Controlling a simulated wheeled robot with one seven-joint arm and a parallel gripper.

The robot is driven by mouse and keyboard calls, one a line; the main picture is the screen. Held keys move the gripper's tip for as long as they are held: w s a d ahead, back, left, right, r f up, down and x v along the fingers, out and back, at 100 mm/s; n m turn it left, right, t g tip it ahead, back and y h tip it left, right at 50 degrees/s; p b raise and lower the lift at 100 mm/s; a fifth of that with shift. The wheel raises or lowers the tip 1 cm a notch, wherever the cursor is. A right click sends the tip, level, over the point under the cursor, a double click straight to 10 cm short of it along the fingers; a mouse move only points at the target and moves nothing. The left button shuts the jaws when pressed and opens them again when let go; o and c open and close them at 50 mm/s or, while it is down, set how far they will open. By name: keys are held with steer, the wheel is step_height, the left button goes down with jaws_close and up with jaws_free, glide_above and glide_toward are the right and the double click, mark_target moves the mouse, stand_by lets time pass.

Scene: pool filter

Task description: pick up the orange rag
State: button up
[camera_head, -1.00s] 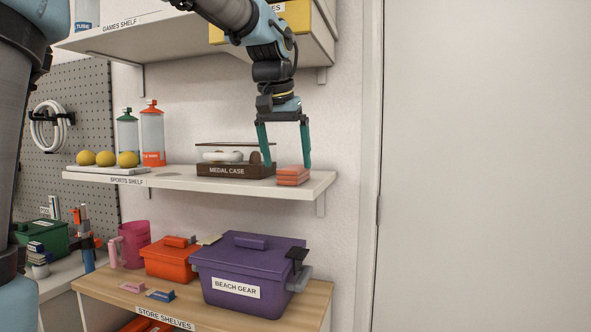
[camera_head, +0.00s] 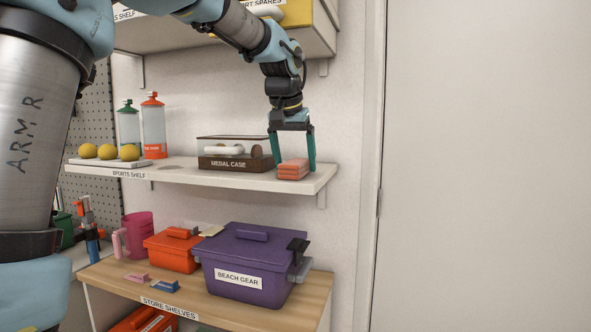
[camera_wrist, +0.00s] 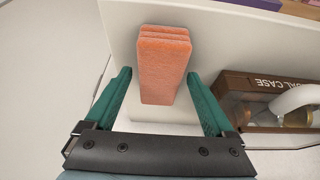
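The orange rag (camera_head: 293,169) is a folded, layered stack near the right end of the sports shelf, beside the medal case. In the wrist view the rag (camera_wrist: 163,62) lies between and slightly beyond the two green fingers. My gripper (camera_head: 293,166) points down over the rag with its fingers spread on either side. In the wrist view my gripper (camera_wrist: 163,88) is open, with a gap visible between each finger and the rag. The rag rests on the shelf.
The sports shelf (camera_head: 240,181) carries the brown medal case (camera_head: 236,163) just left of the rag; it is close to one finger in the wrist view (camera_wrist: 236,88). Bottles and yellow balls stand further left. A purple bin (camera_head: 254,265) sits below. The wall on the right is bare.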

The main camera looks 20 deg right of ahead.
steer(key=c, duration=1.2)
steer(key=shift+r, duration=0.1)
steer(key=shift+c, duration=0.2)
steer(key=shift+r+b, duration=0.3)
steer(key=shift+r, duration=0.3)
steer(key=s+a+b, duration=0.5)
steer(key=s+a, duration=0.7)
steer(key=s, duration=0.1)
steer(key=shift+a, duration=0.15)
steer(key=shift+s, duration=0.1)
steer(key=o, duration=0.8)
steer(key=c, duration=0.6)
steer(key=shift+c, duration=0.2)
